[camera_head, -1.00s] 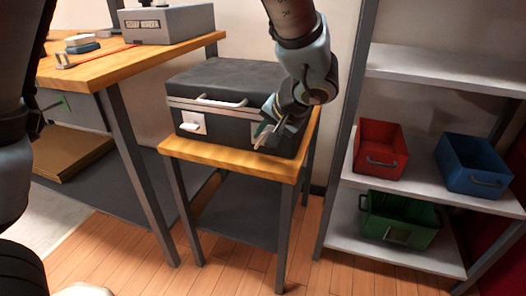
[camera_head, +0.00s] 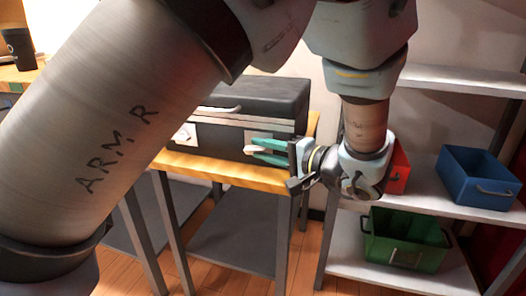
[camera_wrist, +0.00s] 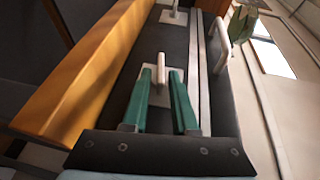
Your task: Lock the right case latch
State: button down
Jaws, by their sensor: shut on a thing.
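The black case (camera_head: 265,95) lies closed on a small wooden-topped table; its lid has a white handle (camera_head: 220,109). The right latch has a white plate and a pale lever (camera_wrist: 160,66) on the case's front. My gripper (camera_wrist: 162,71) has its green fingers either side of this lever, shut on it. In the head view my gripper (camera_head: 254,149) reaches the case front from the right, partly covering the latch. The left latch (camera_head: 184,135) is partly hidden by my arm; it also shows at the top of the wrist view (camera_wrist: 173,16).
The table edge (camera_head: 225,172) runs just below the case front. A shelf on the right holds a blue bin (camera_head: 478,178), a green bin (camera_head: 405,240) and a red bin (camera_head: 400,168) partly hidden by my arm. My arm covers much of the left.

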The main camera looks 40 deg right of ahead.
jog(key=shift+f+m+t, duration=0.2)
jog(key=shift+m+t, duration=0.1)
jog(key=shift+t, duration=0.3)
jog(key=c, duration=1)
grip_release()
jog(key=shift+o, duration=0.2)
jog(key=s+d+p, duration=0.1)
jog(key=s+d, duration=0.1)
jog(key=s, duration=0.8)
jog(key=shift+s, duration=0.3)
jog(key=shift+f, duration=0.1)
